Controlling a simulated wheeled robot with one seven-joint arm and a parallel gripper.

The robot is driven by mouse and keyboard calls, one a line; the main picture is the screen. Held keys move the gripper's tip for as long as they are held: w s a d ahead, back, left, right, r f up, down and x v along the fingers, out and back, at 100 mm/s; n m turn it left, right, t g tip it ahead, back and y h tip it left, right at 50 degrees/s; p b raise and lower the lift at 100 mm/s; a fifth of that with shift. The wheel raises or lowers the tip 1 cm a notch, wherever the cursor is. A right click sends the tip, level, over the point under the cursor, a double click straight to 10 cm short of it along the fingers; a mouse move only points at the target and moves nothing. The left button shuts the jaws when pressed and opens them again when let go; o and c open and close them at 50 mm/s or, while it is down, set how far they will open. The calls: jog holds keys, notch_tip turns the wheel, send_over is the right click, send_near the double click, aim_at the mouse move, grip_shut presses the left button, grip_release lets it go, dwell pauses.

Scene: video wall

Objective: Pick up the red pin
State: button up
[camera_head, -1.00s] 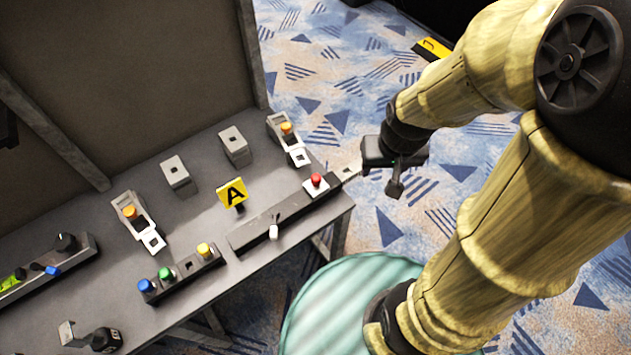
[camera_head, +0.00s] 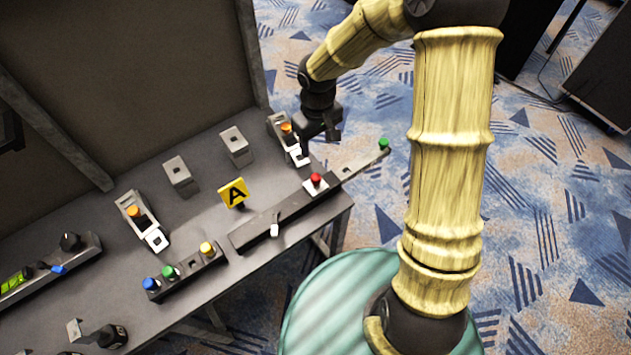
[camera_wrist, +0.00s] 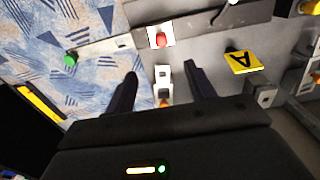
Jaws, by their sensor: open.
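The red pin (camera_head: 316,179) stands upright in a small white square plate at the right end of a dark bar on the grey table. In the wrist view the red pin (camera_wrist: 161,40) shows above the gap between the fingers, beyond their tips. My gripper (camera_head: 318,132) hangs over the table's right back edge, behind the red pin in the head view and apart from it. In the wrist view my gripper (camera_wrist: 160,72) is open, its two dark fingers spread with nothing held between them.
A white latch with an orange knob (camera_head: 286,128) lies close to my gripper. A thin bar with a green knob (camera_head: 383,144) juts past the table's right edge. A yellow "A" sign (camera_head: 233,193) stands left of the red pin. A block (camera_head: 190,272) holds blue, green and yellow pins.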

aim_at(316, 177)
notch_tip(316, 177, down, 12)
jog(key=shift+f+p, duration=0.1)
jog(key=shift+p, duration=0.45)
jog(key=shift+f, duration=0.15)
jog(key=shift+a+f+p, duration=0.2)
jog(key=shift+f+p, duration=0.45)
jog(key=shift+f, duration=1.85)
jog(key=c, duration=1.1)
jog(key=shift+r, duration=0.15)
